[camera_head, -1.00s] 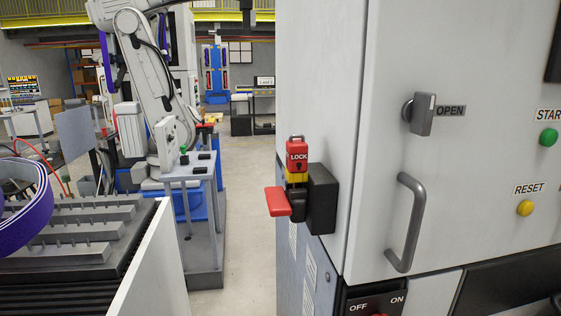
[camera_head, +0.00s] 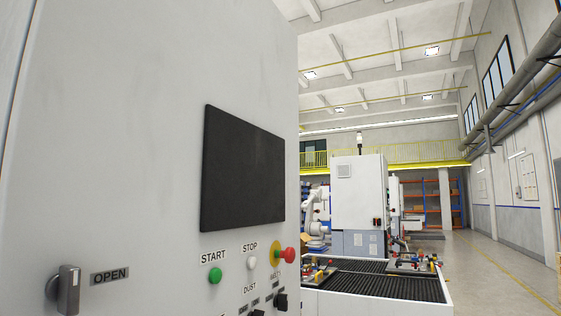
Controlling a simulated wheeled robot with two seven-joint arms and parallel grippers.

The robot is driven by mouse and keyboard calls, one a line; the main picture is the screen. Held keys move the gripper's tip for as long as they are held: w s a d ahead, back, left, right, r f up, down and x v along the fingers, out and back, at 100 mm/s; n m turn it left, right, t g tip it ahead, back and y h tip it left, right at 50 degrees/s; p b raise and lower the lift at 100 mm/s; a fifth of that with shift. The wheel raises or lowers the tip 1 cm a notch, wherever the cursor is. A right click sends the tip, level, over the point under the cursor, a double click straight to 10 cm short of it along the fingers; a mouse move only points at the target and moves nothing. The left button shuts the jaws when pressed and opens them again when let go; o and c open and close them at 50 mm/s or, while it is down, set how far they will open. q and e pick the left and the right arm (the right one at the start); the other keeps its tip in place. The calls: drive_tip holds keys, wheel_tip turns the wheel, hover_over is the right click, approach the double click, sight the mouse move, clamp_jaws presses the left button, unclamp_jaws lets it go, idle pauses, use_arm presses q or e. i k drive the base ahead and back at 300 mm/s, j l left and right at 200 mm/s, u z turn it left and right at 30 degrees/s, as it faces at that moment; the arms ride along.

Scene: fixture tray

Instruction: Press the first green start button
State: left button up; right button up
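A green START button (camera_head: 214,275) sits on the front of a light grey cabinet (camera_head: 110,120), under its START label (camera_head: 213,257). A white STOP button (camera_head: 252,263) is to its right, under a STOP label. Neither of my grippers shows in the head view, so nothing of mine is seen touching the button.
A dark screen (camera_head: 243,170) is above the buttons. A red emergency knob (camera_head: 287,255) and black switches (camera_head: 280,300) are to the right, and an OPEN handle (camera_head: 68,290) is at lower left. A machine bed (camera_head: 375,280) stands beyond the cabinet; floor (camera_head: 500,275) is clear at right.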

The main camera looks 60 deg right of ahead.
sight(215, 276)
drive_tip(key=z, duration=1.6)
